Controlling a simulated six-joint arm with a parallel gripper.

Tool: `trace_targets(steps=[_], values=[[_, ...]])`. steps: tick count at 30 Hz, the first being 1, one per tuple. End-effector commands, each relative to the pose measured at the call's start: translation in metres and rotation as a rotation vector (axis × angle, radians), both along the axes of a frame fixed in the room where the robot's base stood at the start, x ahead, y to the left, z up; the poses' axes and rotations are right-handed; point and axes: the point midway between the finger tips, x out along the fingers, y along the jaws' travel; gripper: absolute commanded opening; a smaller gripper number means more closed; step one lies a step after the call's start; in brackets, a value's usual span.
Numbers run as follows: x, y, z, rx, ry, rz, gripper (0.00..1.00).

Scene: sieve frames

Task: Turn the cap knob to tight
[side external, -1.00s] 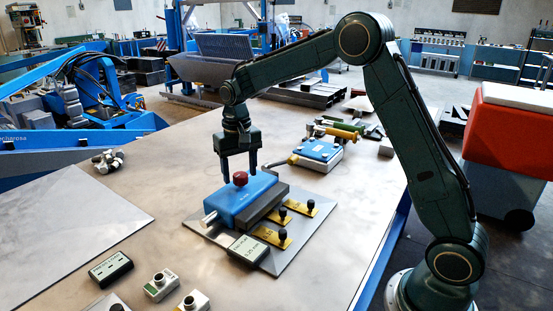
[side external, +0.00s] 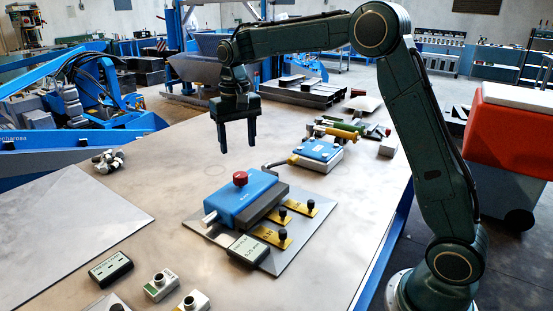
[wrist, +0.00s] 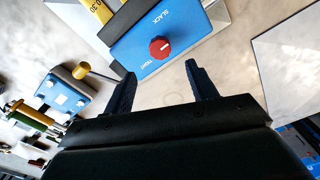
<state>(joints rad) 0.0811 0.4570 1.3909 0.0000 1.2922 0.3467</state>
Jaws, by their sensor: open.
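The red cap knob (side external: 240,178) stands on top of the blue block (side external: 223,206). In the wrist view the red knob (wrist: 160,47) has a short white mark on its face. It sits between the printed words SLACK and TIGHT on the blue top (wrist: 187,33); I cannot tell exactly where the mark points. My gripper (side external: 237,145) is open and empty, hanging above and behind the block, apart from the knob. In the wrist view both fingers of my gripper (wrist: 160,74) show, with nothing between them.
The block sits on a grey plate (side external: 290,258) with yellow tabs with black knobs (side external: 283,207) and a small display (side external: 248,250). A blue-topped box (side external: 318,151) with a handle stands behind right. Small boxes (side external: 161,286) lie at the front left.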

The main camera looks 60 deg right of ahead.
Motion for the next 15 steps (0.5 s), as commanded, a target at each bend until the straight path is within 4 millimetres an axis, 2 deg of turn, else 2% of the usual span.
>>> trace_targets(steps=[3, 6, 15], values=[[0.001, 0.0, 0.021, -0.001, -0.004, 0.0, 0.57], [0.001, 0.0, 0.033, 0.0, -0.002, 0.0, 0.57], [0.0, 0.0, 0.052, 0.0, 0.0, 0.0, 0.57]])
